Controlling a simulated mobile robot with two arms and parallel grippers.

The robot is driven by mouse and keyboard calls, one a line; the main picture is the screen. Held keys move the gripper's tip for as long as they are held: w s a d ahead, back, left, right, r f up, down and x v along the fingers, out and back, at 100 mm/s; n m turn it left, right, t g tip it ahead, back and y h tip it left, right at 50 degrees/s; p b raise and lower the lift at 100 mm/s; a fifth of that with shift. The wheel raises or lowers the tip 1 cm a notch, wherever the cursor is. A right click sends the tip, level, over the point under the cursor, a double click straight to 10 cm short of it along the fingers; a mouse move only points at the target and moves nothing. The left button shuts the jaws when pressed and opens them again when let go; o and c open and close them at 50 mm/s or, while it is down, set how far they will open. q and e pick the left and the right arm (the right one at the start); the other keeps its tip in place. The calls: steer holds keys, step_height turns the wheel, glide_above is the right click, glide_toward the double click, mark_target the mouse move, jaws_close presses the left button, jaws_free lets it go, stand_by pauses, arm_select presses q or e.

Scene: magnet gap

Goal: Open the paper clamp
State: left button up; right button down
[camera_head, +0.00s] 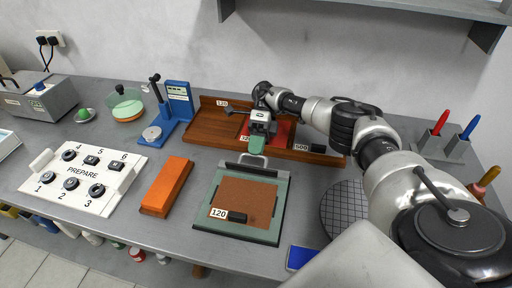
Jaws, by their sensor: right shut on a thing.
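The paper clamp is a green frame (205,222) on the grey table, with a brown sheet (250,192) lying in it. A black block labelled 120 (235,216) rests on the sheet near the front edge. At the back of the frame is a pale metal bar (240,164) with a green handle (257,145) standing up above it. My right gripper (259,130) comes down from above and is shut on the top of the green handle. Its fingertips are partly hidden. My left gripper is not in view.
A wooden tray (205,128) with a red area and labelled black blocks lies behind the clamp. An orange block (166,186) and a white PREPARE panel (85,180) are to the left. A round gridded disc (340,208) lies right, partly under my arm. A blue stand (178,105) is at back left.

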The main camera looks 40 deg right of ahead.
steer(key=c, duration=1.2)
jaws_free()
steer(key=shift+r, duration=0.15)
steer(key=s+d+r+b, duration=0.1)
steer(key=s+d+r, duration=0.4)
steer(key=s+r, duration=0.5)
steer(key=shift+s+r, duration=0.3)
steer(key=shift+s, duration=0.05)
